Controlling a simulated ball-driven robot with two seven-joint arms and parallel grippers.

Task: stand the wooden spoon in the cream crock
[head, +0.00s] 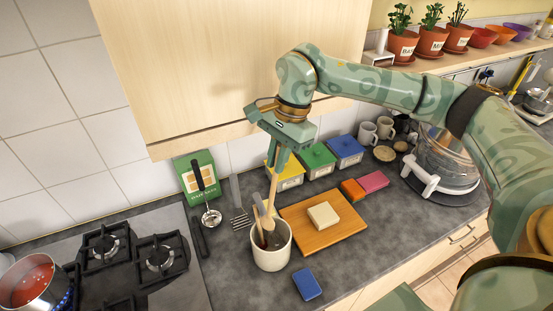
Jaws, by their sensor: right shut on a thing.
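The cream crock (272,258) stands upright on the grey worktop in the middle of the head view. Wooden utensils (264,219) stick up out of its mouth. My right gripper (277,167) is above the crock, pointing down and shut on the wooden spoon (273,190). The spoon is nearly upright and its lower part reaches the crock's mouth among the other utensils. I cannot tell how deep it goes or whether it touches the bottom. My left gripper is not in view.
A wooden board (340,237) with a pale block (323,215) lies right of the crock. A blue sponge (307,284) lies in front. The gas hob (130,285) is at left, lidded boxes (317,161) behind.

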